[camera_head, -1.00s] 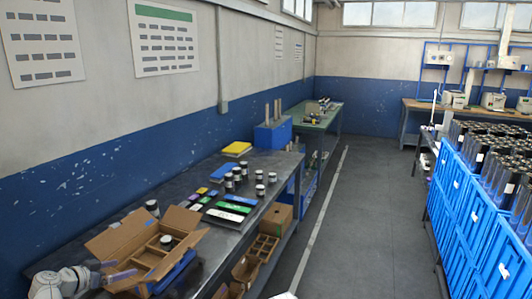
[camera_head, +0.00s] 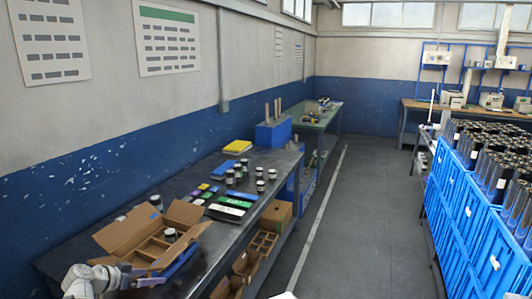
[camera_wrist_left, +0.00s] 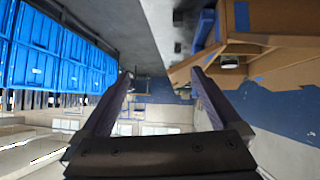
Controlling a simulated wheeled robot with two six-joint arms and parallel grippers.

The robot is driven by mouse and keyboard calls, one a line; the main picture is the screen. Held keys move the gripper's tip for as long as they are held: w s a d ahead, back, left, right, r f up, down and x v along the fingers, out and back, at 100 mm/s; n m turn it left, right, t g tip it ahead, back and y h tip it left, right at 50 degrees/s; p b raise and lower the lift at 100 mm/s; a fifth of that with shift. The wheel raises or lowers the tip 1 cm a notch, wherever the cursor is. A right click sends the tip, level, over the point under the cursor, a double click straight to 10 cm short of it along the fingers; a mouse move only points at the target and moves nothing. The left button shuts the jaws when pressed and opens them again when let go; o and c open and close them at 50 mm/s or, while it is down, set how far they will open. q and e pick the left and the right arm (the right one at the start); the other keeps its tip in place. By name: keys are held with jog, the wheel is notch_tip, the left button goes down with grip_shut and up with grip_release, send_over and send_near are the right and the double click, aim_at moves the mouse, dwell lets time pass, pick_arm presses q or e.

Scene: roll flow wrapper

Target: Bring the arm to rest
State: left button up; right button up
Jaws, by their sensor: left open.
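My left gripper (camera_head: 150,276) is at the bottom left of the head view, in front of the near side of an open cardboard box (camera_head: 113,236). In the left wrist view its two dark fingers (camera_wrist_left: 160,75) stand wide apart with nothing between them. The box sits on the dark workbench (camera_head: 215,240) with its flaps spread, and one dark roll with a light top (camera_head: 171,234) shows inside. Part of a box also shows at the upper right of the wrist view. My right gripper is in neither view.
Several dark rolls (camera_head: 238,172) and flat coloured packs (camera_head: 228,208) lie farther along the bench. A blue bin (camera_head: 272,135) stands at its far end. Blue crates (camera_head: 465,205) of dark cylinders line the right. The grey floor (camera_head: 370,220) between is clear.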

pick_arm(q)
jog(key=s+d+f+g, duration=0.2)
jog(key=s+d, duration=0.1)
jog(key=d, duration=0.4)
jog(key=s+d+f+g+y, duration=0.1)
jog(key=s+d+f+g, duration=0.15)
jog(key=d, duration=0.55)
jog(key=s+d+f+g, duration=0.2)
jog(key=s+d, duration=0.1)
jog(key=d, duration=0.4)
jog(key=s+d+f+n+g+y, duration=0.1)
jog(key=s+d+y, duration=0.5)
jog(key=s, duration=0.6)
jog(key=d+f+g, duration=0.1)
jog(key=d, duration=0.1)
jog(key=shift+s+d+f+g, duration=0.25)
jog(key=shift+s+d+g, duration=0.1)
jog(key=shift+s+d, duration=0.05)
